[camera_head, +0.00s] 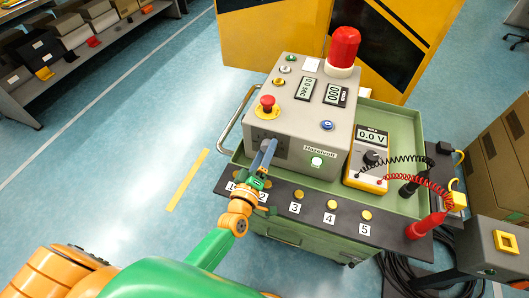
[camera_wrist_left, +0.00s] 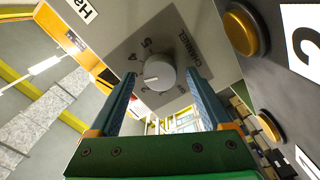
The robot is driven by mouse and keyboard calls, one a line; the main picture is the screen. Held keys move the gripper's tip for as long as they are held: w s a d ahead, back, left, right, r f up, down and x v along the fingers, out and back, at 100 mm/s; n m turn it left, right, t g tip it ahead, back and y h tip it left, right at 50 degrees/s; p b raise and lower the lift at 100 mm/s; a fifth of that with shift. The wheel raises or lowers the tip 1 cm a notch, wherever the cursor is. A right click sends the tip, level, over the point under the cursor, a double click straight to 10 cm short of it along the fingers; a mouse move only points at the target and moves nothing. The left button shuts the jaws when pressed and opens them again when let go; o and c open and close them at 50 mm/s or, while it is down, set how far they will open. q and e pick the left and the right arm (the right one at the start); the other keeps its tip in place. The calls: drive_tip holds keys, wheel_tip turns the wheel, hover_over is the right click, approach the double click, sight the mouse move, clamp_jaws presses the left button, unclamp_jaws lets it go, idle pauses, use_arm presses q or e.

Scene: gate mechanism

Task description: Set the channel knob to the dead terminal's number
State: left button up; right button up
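The channel knob (camera_wrist_left: 160,72) is a round grey-white knob on a dark plate marked CHANNEL, with 4 and 5 legible beside it. I cannot tell surely which number it points to. My left gripper (camera_head: 266,154) is at the grey box's front face and hides the knob in the head view. In the left wrist view its two blue fingers (camera_wrist_left: 161,76) are apart on either side of the knob, and I see no clear contact. Yellow terminals with labels 3 (camera_head: 299,194), 4 (camera_head: 332,204) and 5 (camera_head: 366,215) line the black strip. The multimeter (camera_head: 369,160) reads 0.0 V. My right gripper is out of view.
The grey box (camera_head: 318,112) carries a red beacon (camera_head: 343,47), a red stop button (camera_head: 267,104) and two displays. A red probe (camera_head: 425,225) and a black probe (camera_head: 409,188) stand at the right of the green cart (camera_head: 400,113). Open floor lies left.

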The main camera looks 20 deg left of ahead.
use_arm(q)
drive_tip(key=shift+s, duration=0.1)
drive_tip(key=s, duration=0.7)
drive_tip(key=shift+a, duration=0.1)
drive_tip(key=shift+f, duration=0.1)
